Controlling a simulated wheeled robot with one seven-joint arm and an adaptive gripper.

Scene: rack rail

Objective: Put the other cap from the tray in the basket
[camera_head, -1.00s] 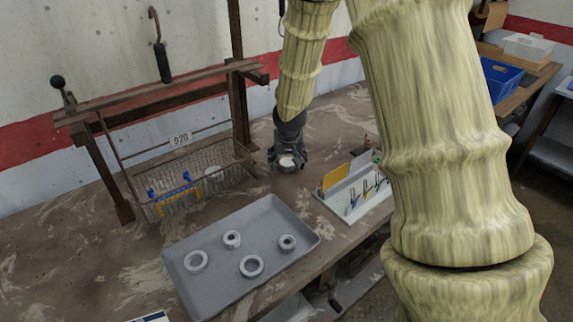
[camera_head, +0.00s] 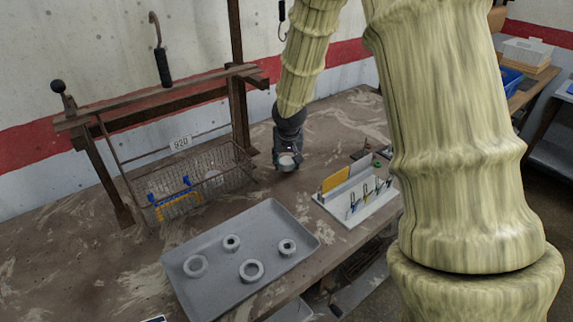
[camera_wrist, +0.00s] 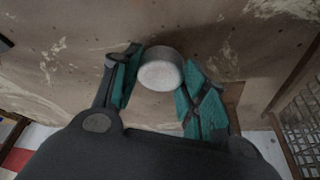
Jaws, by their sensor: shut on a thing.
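My gripper (camera_head: 287,162) is shut on a pale round cap (camera_head: 287,160) and holds it above the bench, just right of the wire basket. In the wrist view the cap (camera_wrist: 160,72) sits between the two teal finger pads. The wire basket (camera_head: 160,208) hangs from the rack rail under a tag reading 920. A pale round thing (camera_head: 213,179) shows through its mesh; its exact shape is unclear. The grey tray (camera_head: 215,270) holds several ring-shaped parts with dark or open centres. I see no plain cap on it.
Blue and yellow clips (camera_head: 178,204) are at the basket's front. A white holder (camera_head: 358,196) with small tools and a yellow card stands right of the tray. A rack post (camera_head: 238,115) rises behind the basket. The bench between the basket and tool holder is mostly clear.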

